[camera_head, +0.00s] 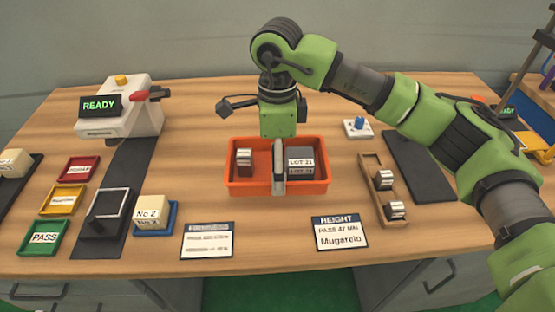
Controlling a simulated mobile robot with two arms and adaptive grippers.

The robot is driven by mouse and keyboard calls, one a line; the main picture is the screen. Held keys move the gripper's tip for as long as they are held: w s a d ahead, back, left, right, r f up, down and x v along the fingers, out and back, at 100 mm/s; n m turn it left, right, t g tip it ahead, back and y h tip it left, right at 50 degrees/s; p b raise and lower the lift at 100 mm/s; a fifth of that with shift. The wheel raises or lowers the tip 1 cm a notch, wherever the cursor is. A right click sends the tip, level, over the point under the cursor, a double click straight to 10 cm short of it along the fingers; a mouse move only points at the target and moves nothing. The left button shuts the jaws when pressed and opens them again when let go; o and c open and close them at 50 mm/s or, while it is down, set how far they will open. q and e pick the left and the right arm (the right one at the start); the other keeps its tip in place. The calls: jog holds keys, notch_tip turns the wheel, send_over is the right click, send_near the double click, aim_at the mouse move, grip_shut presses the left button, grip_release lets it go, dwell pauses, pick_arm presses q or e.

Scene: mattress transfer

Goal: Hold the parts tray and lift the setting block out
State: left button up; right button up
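The orange parts tray (236,187) sits on the table in the middle of the head view. A small metal block with a dark top (244,160) stands in its left part; it looks like the setting block. A dark block labelled LOT (301,164) fills the right part. My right gripper (279,178) comes down from above at the middle of the tray. Its grey finger overlaps the front wall in the picture. Whether it is shut on the tray is hidden. My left gripper is not in view.
A white device reading READY (118,115) stands at the back left. Red, yellow and green trays (44,238) line the left. A wooden rack with metal blocks (391,215) stands right of the tray. Cards (207,240) lie in front. Bare table surrounds the orange tray.

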aim_at(277, 215)
jog(key=shift+f+b, duration=0.55)
jog(key=shift+f, duration=0.2)
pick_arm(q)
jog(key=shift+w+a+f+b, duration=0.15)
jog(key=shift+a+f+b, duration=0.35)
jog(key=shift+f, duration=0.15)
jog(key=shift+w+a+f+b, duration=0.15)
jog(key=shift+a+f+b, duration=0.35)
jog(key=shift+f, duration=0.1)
pick_arm(e)
jog(key=shift+s+d+f, duration=0.1)
jog(key=shift+f, duration=1.15)
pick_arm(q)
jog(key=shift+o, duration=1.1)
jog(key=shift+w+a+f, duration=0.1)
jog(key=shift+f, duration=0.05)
pick_arm(e)
jog(key=shift+f, duration=0.25)
pick_arm(q)
jog(key=shift+b, duration=0.35)
pick_arm(e)
jog(key=shift+f, duration=0.1)
pick_arm(q)
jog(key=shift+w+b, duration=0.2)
jog(key=shift+b, duration=0.25)
pick_arm(e)
jog(key=shift+f, duration=0.6)
